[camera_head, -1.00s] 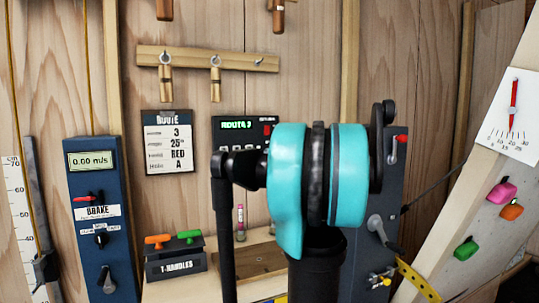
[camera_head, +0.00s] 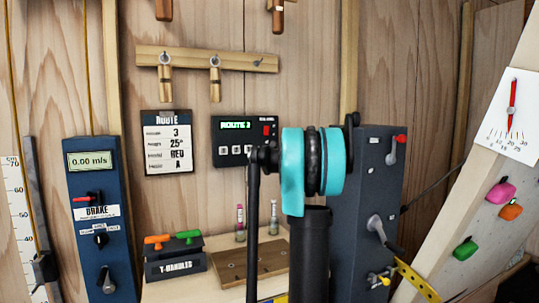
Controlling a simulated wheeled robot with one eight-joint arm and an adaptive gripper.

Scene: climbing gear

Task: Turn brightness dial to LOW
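I cannot pick out a dial that is readably marked brightness or LOW. A small black dial (camera_head: 100,239) with tiny labels around it sits on the left blue panel (camera_head: 82,187), below the BRAKE label; its wording is too small to read. The black ROUTE display box (camera_head: 228,156) on the back wall has a green lit screen, a red switch and small buttons; my arm covers its lower right. My teal and black arm (camera_head: 292,172) stands in the middle. My gripper is not in view.
A right blue panel (camera_head: 382,160) with a crank handle (camera_head: 378,228) stands behind my arm. A shelf holds a T-HANDLES box (camera_head: 176,258), a wooden board (camera_head: 238,265) and small vials. A slanted climbing wall with coloured holds (camera_head: 502,190) is at the right.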

